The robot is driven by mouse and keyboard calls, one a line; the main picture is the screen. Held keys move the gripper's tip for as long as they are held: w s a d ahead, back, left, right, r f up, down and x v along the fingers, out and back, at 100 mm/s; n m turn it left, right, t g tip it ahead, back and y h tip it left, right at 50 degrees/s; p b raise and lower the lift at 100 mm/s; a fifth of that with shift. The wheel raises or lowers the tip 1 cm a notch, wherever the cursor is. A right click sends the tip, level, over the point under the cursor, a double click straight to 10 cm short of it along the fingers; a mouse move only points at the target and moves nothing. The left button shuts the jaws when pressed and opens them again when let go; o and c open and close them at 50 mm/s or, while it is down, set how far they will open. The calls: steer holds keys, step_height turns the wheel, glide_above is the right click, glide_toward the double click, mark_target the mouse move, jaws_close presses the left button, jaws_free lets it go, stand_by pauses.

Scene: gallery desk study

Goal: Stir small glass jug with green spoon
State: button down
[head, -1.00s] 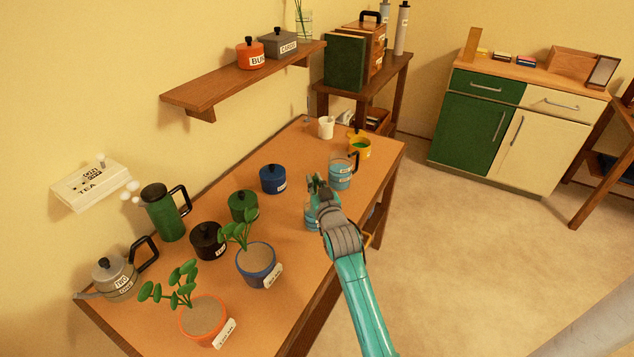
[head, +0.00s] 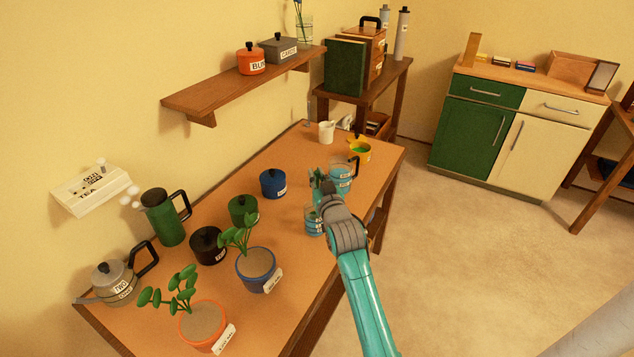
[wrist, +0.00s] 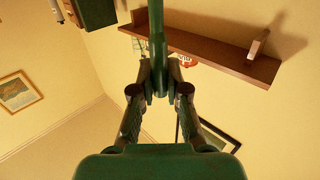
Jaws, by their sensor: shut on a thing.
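My gripper (wrist: 160,88) is shut on the green spoon (wrist: 157,35), whose handle runs up from between the fingers in the wrist view. In the head view my gripper (head: 324,190) is above the right part of the desk, and the spoon (head: 316,177) shows as a small green shape at its tip. A clear glass jug with a dark handle and light blue contents (head: 342,180) stands just behind and right of it. A second glass vessel with blue contents (head: 312,222) stands nearer, partly hidden by my gripper. I cannot tell whether the spoon touches either glass.
Two potted plants (head: 257,265) (head: 203,322) stand nearer. A wall shelf (head: 235,82) overhangs the back.

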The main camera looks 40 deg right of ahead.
steer(key=shift+r, duration=3.5)
steer(key=shift+r, duration=1.9)
